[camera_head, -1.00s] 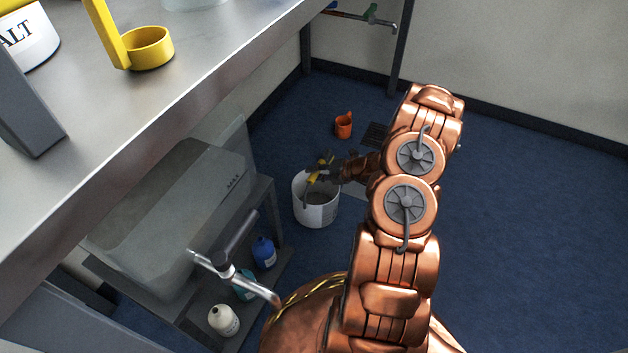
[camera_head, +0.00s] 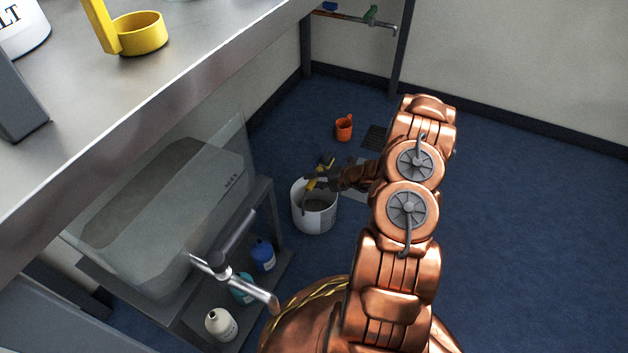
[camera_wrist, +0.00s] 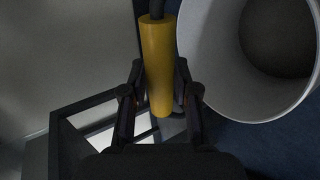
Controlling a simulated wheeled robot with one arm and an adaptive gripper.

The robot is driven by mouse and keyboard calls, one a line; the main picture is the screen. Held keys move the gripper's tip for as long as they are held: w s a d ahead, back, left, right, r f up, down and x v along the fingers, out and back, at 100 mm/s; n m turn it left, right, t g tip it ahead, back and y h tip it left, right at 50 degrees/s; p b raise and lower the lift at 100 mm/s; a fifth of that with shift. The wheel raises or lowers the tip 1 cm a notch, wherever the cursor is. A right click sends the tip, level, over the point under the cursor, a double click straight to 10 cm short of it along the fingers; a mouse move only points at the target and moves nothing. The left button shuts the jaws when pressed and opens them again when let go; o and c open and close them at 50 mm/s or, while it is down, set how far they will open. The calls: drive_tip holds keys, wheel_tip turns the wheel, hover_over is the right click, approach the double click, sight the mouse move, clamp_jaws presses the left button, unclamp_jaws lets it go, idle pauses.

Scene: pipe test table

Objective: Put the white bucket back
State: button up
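The white bucket (camera_head: 318,218) is upright by the blue floor, right of the low shelf unit; I cannot tell whether it rests on the floor. A yellow grip (camera_head: 311,184), seemingly on its grey handle, shows over its left rim. My gripper (camera_head: 321,179) is above the bucket's rim, reaching in from the right. In the wrist view, my gripper's dark fingers (camera_wrist: 160,78) lie on both sides of the yellow grip (camera_wrist: 157,50) and appear closed on it. The bucket's open mouth (camera_wrist: 205,70) fills the right of that view. Its inside is dark.
An orange cup (camera_head: 344,127) and a dark floor grate (camera_head: 376,137) lie beyond the bucket. A low shelf unit (camera_head: 262,190) with bottles, including a blue one (camera_head: 262,255), stands left. A steel counter (camera_head: 150,85) overhangs. Floor at right is open.

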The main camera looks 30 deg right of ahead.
drive_tip(key=o, duration=0.3)
drive_tip(key=shift+s+r, duration=0.15)
drive_tip(key=p+v, duration=0.5)
drive_tip(key=v, duration=0.6)
drive_tip(key=shift+s+d, duration=0.25)
drive_tip(key=shift+s, duration=0.05)
drive_tip(key=shift+r, duration=0.1)
